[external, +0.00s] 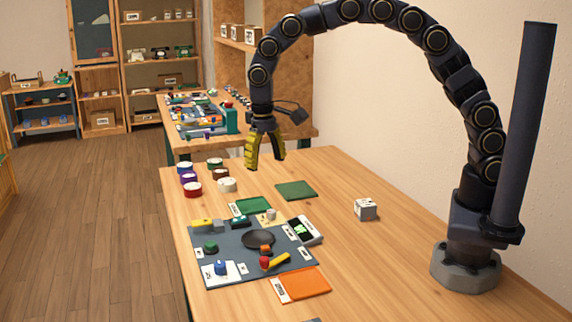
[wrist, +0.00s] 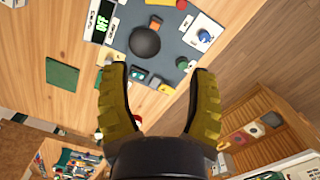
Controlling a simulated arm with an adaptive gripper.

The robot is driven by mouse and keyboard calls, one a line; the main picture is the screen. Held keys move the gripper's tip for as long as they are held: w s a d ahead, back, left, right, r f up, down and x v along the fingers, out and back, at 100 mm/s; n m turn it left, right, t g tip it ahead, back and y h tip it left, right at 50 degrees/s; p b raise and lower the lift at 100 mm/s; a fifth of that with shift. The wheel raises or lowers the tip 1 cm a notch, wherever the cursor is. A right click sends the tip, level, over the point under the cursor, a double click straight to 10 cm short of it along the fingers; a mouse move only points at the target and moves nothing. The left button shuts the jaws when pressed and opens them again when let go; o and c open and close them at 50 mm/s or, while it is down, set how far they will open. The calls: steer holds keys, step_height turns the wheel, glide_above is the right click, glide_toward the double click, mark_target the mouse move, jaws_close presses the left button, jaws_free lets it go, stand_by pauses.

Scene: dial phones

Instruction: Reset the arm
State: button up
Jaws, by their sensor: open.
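My arm rises from its base at the right of the table and arches over to the left in the external view. My gripper (external: 264,163) hangs from its end above the far part of the wooden table (external: 352,262), pointing down, with its yellow fingers apart and nothing between them. In the wrist view, my gripper (wrist: 160,75) shows both yellow fingers spread wide. Beyond them lie a dark mat (wrist: 178,58) with a round black disc (wrist: 145,41), and a green square (wrist: 62,75).
Several round colored containers (external: 193,189) stand at the table's far left. The mat (external: 230,240) holds small parts. A device with a lit display (external: 303,230), an orange tray (external: 302,284), a green square (external: 296,190) and a white cube (external: 365,209) lie nearby. The table's right front is clear.

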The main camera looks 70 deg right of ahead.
steer(key=s+d+r+n, duration=0.1)
steer(key=s+d+r, duration=0.5)
steer(key=s, duration=0.3)
steer(key=s+d+n, duration=0.1)
steer(key=s+d, duration=0.2)
steer(key=s, duration=0.8)
steer(key=s+d+n+g, duration=0.1)
steer(key=s+d, duration=0.3)
steer(key=s, duration=0.8)
steer(key=shift+r+n, duration=0.15)
steer(key=shift+n, duration=0.55)
steer(key=shift+d, duration=0.1)
steer(key=shift+c, duration=0.2)
